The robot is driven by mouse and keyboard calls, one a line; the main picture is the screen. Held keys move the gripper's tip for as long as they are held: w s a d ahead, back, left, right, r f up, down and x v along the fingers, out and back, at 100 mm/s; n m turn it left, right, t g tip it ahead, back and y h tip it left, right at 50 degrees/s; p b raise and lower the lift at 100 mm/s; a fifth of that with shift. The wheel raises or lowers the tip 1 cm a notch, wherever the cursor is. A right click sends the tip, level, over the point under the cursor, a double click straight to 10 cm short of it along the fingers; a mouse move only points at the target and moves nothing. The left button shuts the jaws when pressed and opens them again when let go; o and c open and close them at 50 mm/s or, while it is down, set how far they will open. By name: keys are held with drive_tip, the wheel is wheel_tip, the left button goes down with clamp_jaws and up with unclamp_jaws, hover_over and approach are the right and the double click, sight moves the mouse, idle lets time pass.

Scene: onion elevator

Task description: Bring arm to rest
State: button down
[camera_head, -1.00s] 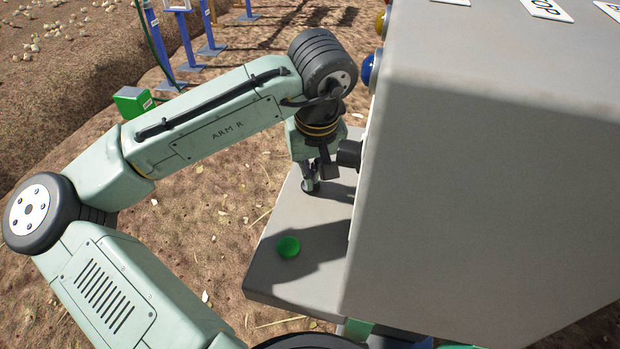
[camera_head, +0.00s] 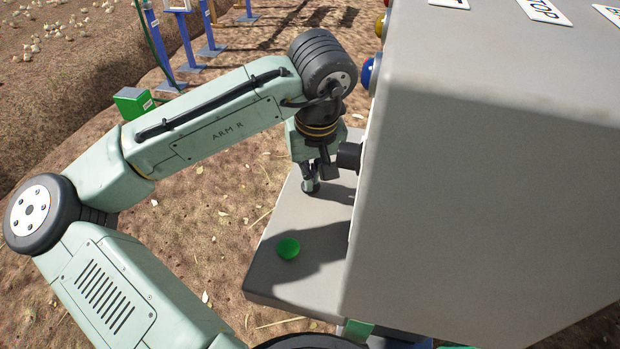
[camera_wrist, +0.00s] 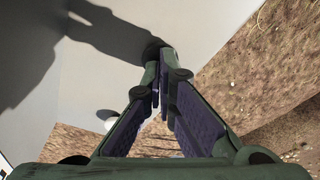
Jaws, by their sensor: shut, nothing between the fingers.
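My gripper (camera_head: 310,185) hangs from the bent arm, pointing down over the pale grey ledge of the control box, beside the box's left face. It is shut and empty. In the wrist view my gripper (camera_wrist: 160,55) shows its two fingers meeting at the tips, with grey panel surface and brown soil beyond them. I cannot tell whether the fingertips touch the ledge.
The grey control box (camera_head: 470,200) fills the right side, with a blue knob (camera_head: 371,72) near my wrist. A green box (camera_head: 133,102) and blue posts (camera_head: 187,40) stand behind. Open soil lies left.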

wheel_tip(320, 180, up, 7)
drive_tip(key=p, duration=0.6)
drive_tip(key=shift+f, duration=0.1)
drive_tip(key=shift+a, duration=0.1)
idle(0.5)
